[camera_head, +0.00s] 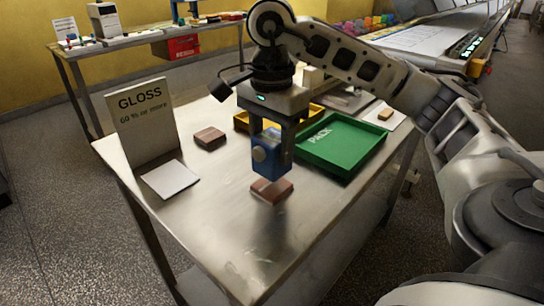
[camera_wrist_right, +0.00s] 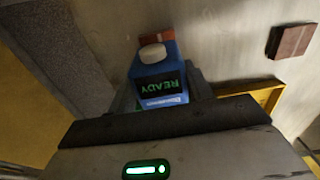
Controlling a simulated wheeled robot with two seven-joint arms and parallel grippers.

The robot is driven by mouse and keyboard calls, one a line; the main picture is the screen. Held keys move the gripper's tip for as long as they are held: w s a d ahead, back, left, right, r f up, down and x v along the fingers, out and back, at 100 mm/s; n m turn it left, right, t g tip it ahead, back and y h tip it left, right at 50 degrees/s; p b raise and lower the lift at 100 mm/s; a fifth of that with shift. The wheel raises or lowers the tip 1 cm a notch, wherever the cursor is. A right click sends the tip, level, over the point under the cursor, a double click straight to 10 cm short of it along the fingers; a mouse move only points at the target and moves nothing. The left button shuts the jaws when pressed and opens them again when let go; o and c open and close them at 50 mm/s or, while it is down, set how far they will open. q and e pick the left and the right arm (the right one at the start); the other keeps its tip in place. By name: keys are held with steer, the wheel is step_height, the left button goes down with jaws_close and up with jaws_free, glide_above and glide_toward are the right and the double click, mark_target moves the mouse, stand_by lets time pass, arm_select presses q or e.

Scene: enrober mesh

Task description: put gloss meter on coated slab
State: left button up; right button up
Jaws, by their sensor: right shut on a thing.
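My right gripper (camera_head: 272,140) is shut on the blue gloss meter (camera_head: 267,161), which has a round pale knob. In the right wrist view the meter (camera_wrist_right: 160,75) shows a dark screen reading READY in green. Directly below the meter on the steel table is a brown slab (camera_head: 273,191); its edge shows past the meter in the wrist view (camera_wrist_right: 155,38). I cannot tell whether the meter touches it or hangs just above. A second brown slab (camera_head: 210,138) lies apart, farther back left. My left gripper is not in view.
A GLOSS sign (camera_head: 140,125) reading 60 % or more stands at the table's left, with a white card (camera_head: 170,179) before it. A green PACK tray (camera_head: 343,146) and a yellow tray (camera_head: 240,119) stand behind and right. The front of the steel table (camera_head: 235,240) is clear.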

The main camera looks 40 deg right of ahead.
step_height(320, 180, down, 3)
steer(key=shift+f, duration=0.1)
steer(key=o, duration=0.7)
steer(key=shift+f+b, duration=0.1)
steer(key=shift+b, duration=0.25)
steer(key=o, duration=0.4)
